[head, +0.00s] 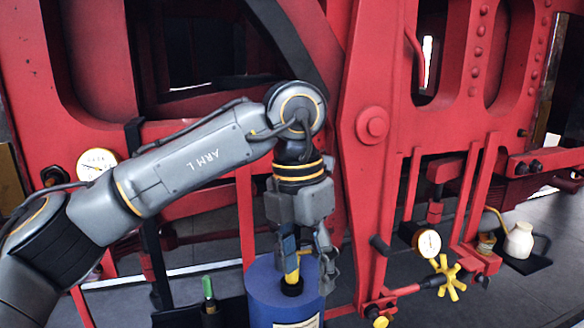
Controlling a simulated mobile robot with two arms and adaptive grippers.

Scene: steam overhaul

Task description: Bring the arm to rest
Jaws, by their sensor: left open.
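My left arm, marked "ARM L", comes in from the left edge and bends down at its wrist joint near the middle. My left gripper (307,266) hangs from it pointing down, its fingers apart. It is just above and in front of the blue cylinder (270,303), which has a pale label low on its side. A yellow fitting with a dark base (292,284) stands on the cylinder's top, close to the fingers. I cannot tell whether the fingers touch it. My right gripper is not in view.
Red steelwork (372,60) fills the back. To the right are a gauge (428,243), a yellow handwheel (447,278) and a cream jug (519,240). Another gauge (96,163) is at left. Grey floor shows at lower right.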

